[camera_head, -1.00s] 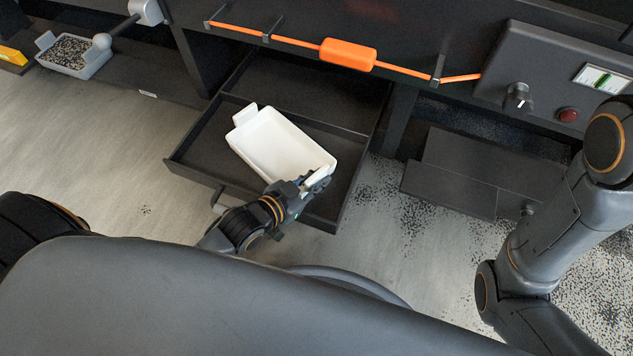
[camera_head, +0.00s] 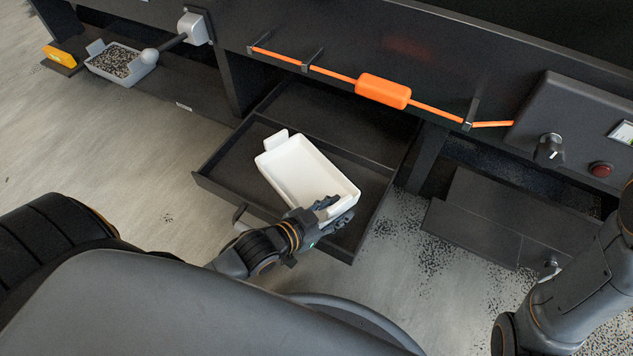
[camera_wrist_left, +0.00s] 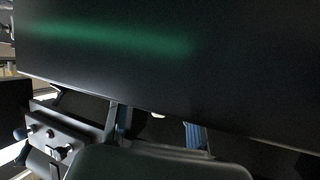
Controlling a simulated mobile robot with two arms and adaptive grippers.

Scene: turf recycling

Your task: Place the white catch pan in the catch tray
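The white catch pan (camera_head: 300,171) is a shallow rectangular dish with a raised tab at its far end. It lies over the open black catch tray (camera_head: 227,163), within the tray's outline and turned at an angle to its walls. I cannot tell if it rests fully on the tray floor. My left gripper (camera_head: 334,212) is at the pan's near right end, its fingers at the rim. A sliver of white shows between the fingers, but whether they grip is unclear. The left wrist view shows mostly a dark surface, without the pan. My right gripper is out of view.
An orange bar with a thick block (camera_head: 383,91) runs above the tray. A grey container of dark granules (camera_head: 122,64) sits at upper left. A panel with a knob (camera_head: 549,148) and red button (camera_head: 601,169) is at right.

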